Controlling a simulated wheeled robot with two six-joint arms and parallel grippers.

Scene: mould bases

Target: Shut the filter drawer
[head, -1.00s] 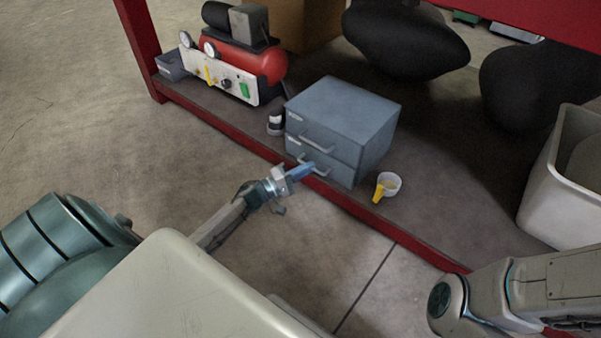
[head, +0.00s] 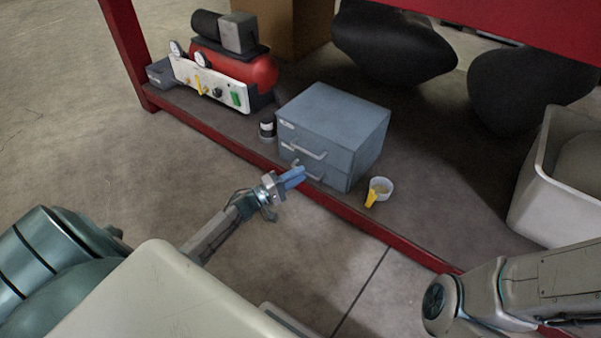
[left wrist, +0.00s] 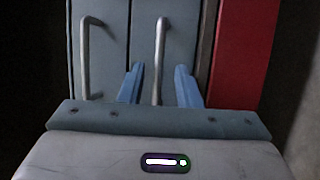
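A blue-grey cabinet (head: 335,113) with two drawers stands on the low shelf. Its upper drawer (head: 301,144) and lower drawer (head: 325,174) each have a bar handle and look flush or nearly so; their labels are too small to read. In the left wrist view, the lower drawer's handle (left wrist: 160,62) shows between my fingers and the upper drawer's handle (left wrist: 86,55) lies to the left. My left gripper (head: 299,174) is in front of the lower drawer, its blue fingers (left wrist: 160,84) apart, one each side of the handle. My right gripper is out of view.
A white cup (head: 382,187) with a yellow part stands right of the cabinet, a dark jar (head: 267,129) left of it. A red compressor (head: 235,68) is farther left. The shelf's red edge (head: 345,207) runs below the cabinet. A pale bin (head: 535,195) stands at right.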

